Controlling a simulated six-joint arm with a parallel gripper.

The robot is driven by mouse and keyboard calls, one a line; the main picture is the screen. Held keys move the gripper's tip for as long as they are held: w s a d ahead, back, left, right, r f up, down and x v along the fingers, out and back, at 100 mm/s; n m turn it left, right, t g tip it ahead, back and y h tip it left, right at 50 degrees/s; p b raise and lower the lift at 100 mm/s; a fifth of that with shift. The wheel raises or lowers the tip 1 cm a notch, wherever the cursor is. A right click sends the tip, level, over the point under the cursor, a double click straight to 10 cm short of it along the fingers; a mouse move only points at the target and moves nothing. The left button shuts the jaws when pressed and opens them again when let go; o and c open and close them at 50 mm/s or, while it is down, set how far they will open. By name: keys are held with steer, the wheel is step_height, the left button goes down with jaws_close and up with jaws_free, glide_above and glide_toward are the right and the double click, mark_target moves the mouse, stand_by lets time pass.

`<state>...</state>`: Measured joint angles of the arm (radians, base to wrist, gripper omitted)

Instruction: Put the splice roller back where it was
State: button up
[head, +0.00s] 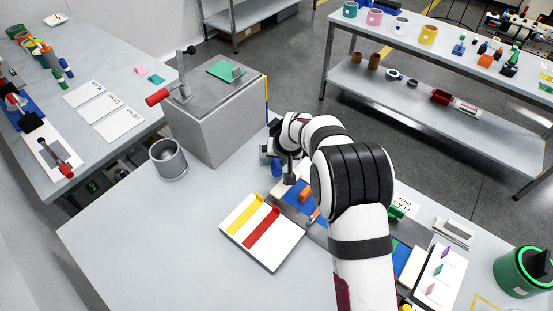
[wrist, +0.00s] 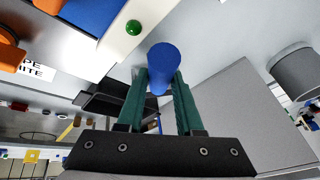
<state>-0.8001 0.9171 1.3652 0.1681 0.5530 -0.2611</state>
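A short blue cylinder, which looks like the splice roller (wrist: 163,62), sits between the green fingers of my gripper (wrist: 160,78) in the wrist view. The fingers press against it from both sides. In the head view my gripper (head: 268,152) is at the back of the near table, right of the grey block, and the blue cylinder (head: 277,168) shows just below it. A board with blue and orange parts (head: 306,197) lies to the right of the gripper, partly hidden by my arm. I cannot tell which spot the roller came from.
A large grey block (head: 215,125) with a red-handled lever stands left of my gripper. A grey cup (head: 168,160) is beside it. A white tray (head: 263,232) with yellow and red strips lies in front. The table's left front is clear. A green canister (head: 522,272) stands far right.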

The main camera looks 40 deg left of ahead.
steer(key=o, duration=0.4)
steer(key=v, duration=1.2)
steer(key=s+d+r+m+h, duration=0.1)
steer(key=s+d+r+m, duration=0.15)
steer(key=d, duration=0.75)
steer(key=s+d+r+m, duration=0.1)
steer(key=d+r+m, duration=0.25)
steer(key=d, duration=0.55)
steer(key=s+d+m+g+h, duration=0.1)
steer(key=s+d+m, duration=0.6)
steer(key=s+d, duration=0.9)
steer(key=s+g, duration=0.1)
steer(key=s, duration=0.2)
steer(key=shift+s+d+f+h, duration=0.2)
steer(key=shift+s+d+h, duration=0.05)
steer(key=shift+d+h, duration=0.05)
